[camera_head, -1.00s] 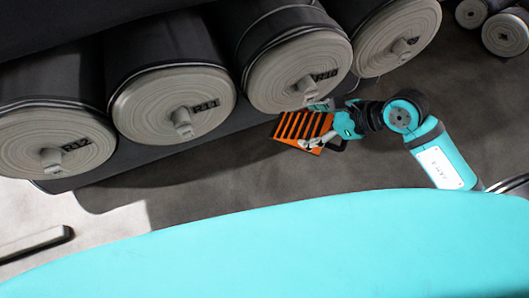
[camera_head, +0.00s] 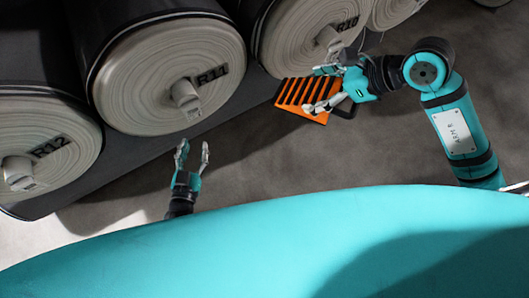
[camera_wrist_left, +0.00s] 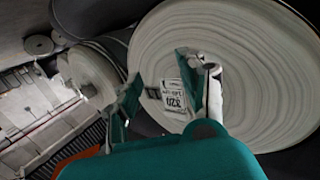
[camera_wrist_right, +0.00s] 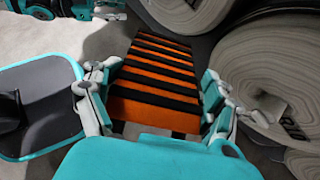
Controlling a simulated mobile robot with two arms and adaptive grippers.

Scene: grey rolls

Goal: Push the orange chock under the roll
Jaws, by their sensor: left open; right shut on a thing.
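The orange chock (camera_head: 303,94) has black ribs and a black handle. It is near the floor just in front of roll R10 (camera_head: 300,35), to the right of roll R11 (camera_head: 165,75). My right gripper (camera_head: 325,88) is shut on the chock; in the right wrist view the chock (camera_wrist_right: 155,78) lies between its fingers. I cannot tell whether the chock touches a roll. My left gripper (camera_head: 192,150) is open and empty, in front of the lower edge of R11. In the left wrist view a large pale roll end (camera_wrist_left: 250,60) fills the space behind its fingers.
Roll R12 (camera_head: 35,150) is at the left, and another roll end (camera_head: 392,10) is at the top right. The rolls stand side by side along a dark base edge. Grey floor (camera_head: 260,160) between the grippers is clear.

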